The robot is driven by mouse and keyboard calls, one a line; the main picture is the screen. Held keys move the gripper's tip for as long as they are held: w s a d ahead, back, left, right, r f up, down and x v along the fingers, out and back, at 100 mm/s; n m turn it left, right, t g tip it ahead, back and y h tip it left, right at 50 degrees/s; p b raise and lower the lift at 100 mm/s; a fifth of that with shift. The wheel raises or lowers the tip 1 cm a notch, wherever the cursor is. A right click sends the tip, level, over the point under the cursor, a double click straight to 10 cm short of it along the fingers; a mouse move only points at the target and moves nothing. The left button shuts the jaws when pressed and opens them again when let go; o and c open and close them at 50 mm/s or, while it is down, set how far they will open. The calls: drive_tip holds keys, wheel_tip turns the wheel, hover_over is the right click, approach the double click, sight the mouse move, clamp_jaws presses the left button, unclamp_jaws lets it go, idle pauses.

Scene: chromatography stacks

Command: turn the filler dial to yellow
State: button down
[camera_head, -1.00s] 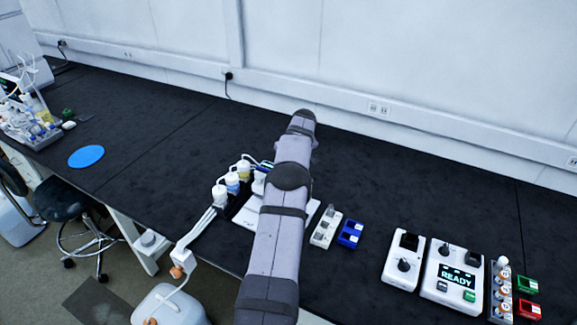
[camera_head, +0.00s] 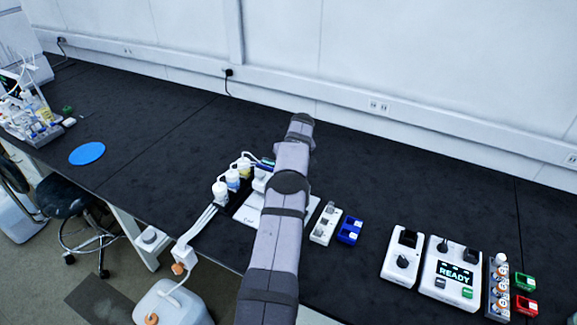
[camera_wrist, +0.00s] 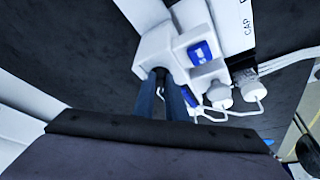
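The white filler unit (camera_head: 248,214) stands on the bench beside three bottles, partly hidden behind my arm in the head view. In the wrist view its white body (camera_wrist: 150,46) fills the upper middle. A dark round knob (camera_wrist: 159,74), which looks like the dial, shows at the fingertips of my gripper (camera_wrist: 162,84). The two fingers reach to either side of the knob; whether they press on it is not clear. No yellow mark is visible, and the dial's setting cannot be read. In the head view my arm hides the dial and the gripper.
Bottles with white caps (camera_wrist: 220,96) and tubing sit close to the right of my fingers, near a blue part (camera_wrist: 199,53). A white rack (camera_head: 325,225) and a blue block (camera_head: 349,231) stand right of my arm. A dial box (camera_head: 402,256) and a READY device (camera_head: 452,271) are farther right.

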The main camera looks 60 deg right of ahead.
drive_tip(key=shift+m, duration=0.4)
drive_tip(key=m, duration=0.1)
drive_tip(key=m+g+b, duration=0.1)
drive_tip(key=m, duration=0.1)
drive_tip(key=m+h+b, duration=0.1)
drive_tip(key=shift+w+a+m+g, duration=0.25)
drive_tip(key=shift+w+m+g, duration=0.05)
drive_tip(key=shift+w+g, duration=0.1)
drive_tip(key=m+g, duration=0.1)
drive_tip(key=m, duration=0.1)
drive_tip(key=shift+w+m+h, duration=0.15)
drive_tip(key=shift+m+h, duration=0.15)
drive_tip(key=shift+w+m+g, duration=0.15)
drive_tip(key=shift+m+g, duration=0.25)
drive_tip(key=shift+m, duration=1)
drive_tip(key=c, duration=1.8)
unclamp_jaws()
drive_tip(key=shift+a+r, duration=0.1)
